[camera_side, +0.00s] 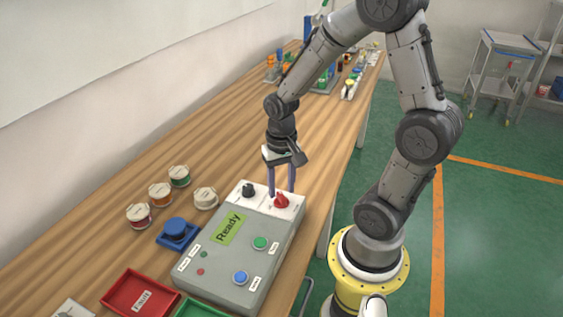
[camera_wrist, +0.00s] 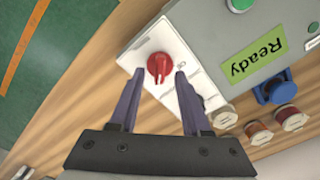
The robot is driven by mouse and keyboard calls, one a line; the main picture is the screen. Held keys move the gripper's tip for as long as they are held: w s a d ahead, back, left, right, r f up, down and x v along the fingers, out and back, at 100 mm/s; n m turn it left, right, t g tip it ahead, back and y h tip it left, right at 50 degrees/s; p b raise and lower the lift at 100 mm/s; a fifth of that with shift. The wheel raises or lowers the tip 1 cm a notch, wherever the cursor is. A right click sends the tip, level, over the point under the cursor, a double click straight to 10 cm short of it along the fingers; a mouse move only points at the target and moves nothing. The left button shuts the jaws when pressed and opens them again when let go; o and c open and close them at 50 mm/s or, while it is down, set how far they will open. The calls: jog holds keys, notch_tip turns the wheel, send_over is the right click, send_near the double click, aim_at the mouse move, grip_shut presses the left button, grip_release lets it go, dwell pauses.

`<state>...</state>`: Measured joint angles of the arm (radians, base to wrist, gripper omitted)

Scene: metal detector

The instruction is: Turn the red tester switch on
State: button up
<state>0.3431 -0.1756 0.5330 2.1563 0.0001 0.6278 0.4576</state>
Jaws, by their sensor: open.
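The red tester switch (camera_side: 281,201) is a red knob on the white top panel of the grey tester box (camera_side: 222,265). In the wrist view the red switch (camera_wrist: 159,67) lies just beyond and between the fingertips. My gripper (camera_side: 282,190) is above the panel, fingers pointing down, open and empty, with its tips close to the switch. The gripper (camera_wrist: 156,75) also shows in the wrist view, with a clear gap between its fingers. I cannot tell whether a finger touches the knob. A black knob (camera_side: 248,190) sits left of the red one.
The box has a green "Ready" display (camera_side: 229,228), a green button (camera_side: 260,243) and a blue button (camera_side: 240,277). Several wire spools (camera_side: 160,195) and a blue button unit (camera_side: 177,234) stand to the left. Bare wood (camera_side: 225,145) lies behind.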

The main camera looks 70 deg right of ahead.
aim_at(281, 196)
notch_tip(281, 196, up, 12)
dwell(0.4)
jog(key=s+a+r+n+t, duration=0.4)
jog(key=s+a+n+t, duration=0.1)
jog(key=s+a+n, duration=0.2)
jog(key=shift+s+a+r+n+t, duration=0.2)
jog(key=shift+a+r+n+t, duration=0.1)
jog(key=shift+a+n, duration=0.65)
jog(key=shift+d, duration=0.2)
dwell(1.1)
